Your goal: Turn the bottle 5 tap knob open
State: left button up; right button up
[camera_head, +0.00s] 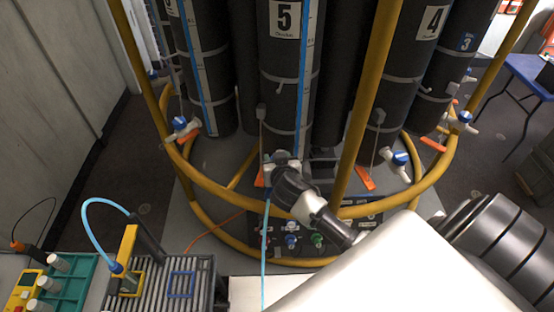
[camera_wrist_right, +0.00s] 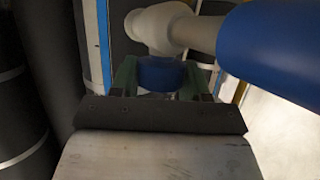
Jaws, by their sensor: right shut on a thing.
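Bottle 5 (camera_head: 280,85) is a tall dark cylinder with a white number 5 label, standing in the rosette at the centre of the head view. Its tap is low on the bottle, mostly hidden behind my right gripper (camera_head: 283,166). In the right wrist view the white tap body (camera_wrist_right: 158,28) shows above the blue tap knob (camera_wrist_right: 160,73). My right gripper (camera_wrist_right: 160,85) has its greenish fingers on either side of the knob and is shut on it. The knob's turn angle cannot be told. My left gripper is not in view.
Yellow rails (camera_head: 365,105) ring the bottles and pass close to my right arm. Bottle 4 (camera_head: 405,60) stands to the right, its blue-knobbed tap (camera_head: 400,158) below. A light blue hose (camera_head: 266,240) hangs below the gripper. A ribbed tray (camera_head: 165,285) and a green rack (camera_head: 78,285) are lower left.

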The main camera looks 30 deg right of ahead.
dwell(0.4)
jog(key=o, duration=0.9)
jog(key=shift+b+v, duration=1.45)
jog(key=shift+v, duration=3.95)
jog(key=shift+d, duration=0.15)
